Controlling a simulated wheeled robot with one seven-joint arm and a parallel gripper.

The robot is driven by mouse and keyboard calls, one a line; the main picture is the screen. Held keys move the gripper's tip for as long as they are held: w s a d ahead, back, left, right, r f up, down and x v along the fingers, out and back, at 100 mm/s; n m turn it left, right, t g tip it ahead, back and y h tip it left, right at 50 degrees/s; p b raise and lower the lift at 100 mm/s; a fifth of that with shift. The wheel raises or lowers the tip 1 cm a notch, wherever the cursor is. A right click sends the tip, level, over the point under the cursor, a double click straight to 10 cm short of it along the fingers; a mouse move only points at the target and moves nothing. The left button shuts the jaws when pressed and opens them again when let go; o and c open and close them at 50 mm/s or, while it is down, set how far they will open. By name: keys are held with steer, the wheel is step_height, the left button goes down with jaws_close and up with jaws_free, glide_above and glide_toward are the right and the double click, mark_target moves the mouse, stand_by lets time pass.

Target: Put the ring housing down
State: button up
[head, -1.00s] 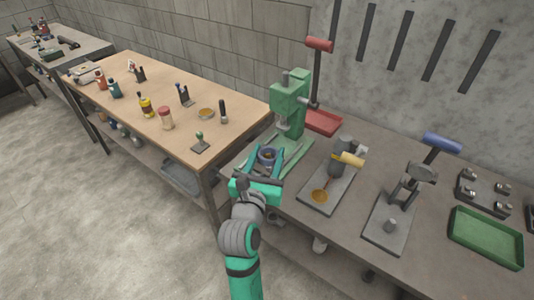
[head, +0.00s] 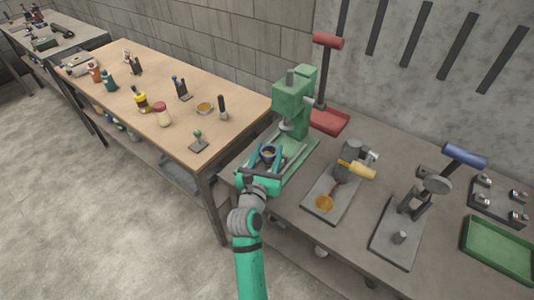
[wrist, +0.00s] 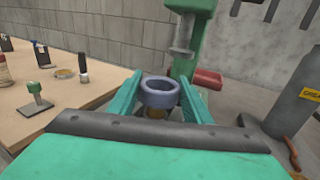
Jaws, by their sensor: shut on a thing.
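The ring housing (wrist: 160,93) is a blue-grey ring with an open centre, upright between the two teal fingers of my gripper (wrist: 158,98) in the wrist view. In the head view the ring housing (head: 268,152) shows between the fingertips of my gripper (head: 267,158), over the front of the green press base. My gripper is shut on it. A brass-coloured piece (wrist: 156,113) shows just below the ring. I cannot tell whether the housing touches the base under it.
The green press (head: 293,103) with a red-handled lever stands just behind my gripper. To the right are a grey plate (head: 327,205) with a yellow-handled tool, another lever fixture (head: 398,238) and a green tray (head: 500,251). A wooden bench (head: 180,115) holding bottles stands left.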

steer(key=shift+d+f, duration=0.1)
steer(key=shift+f, duration=0.55)
steer(key=shift+s+a+f, duration=0.2)
steer(key=shift+a, duration=0.1)
steer(key=o, duration=1.3)
steer(key=shift+d, duration=0.1)
steer(key=shift+f, duration=0.1)
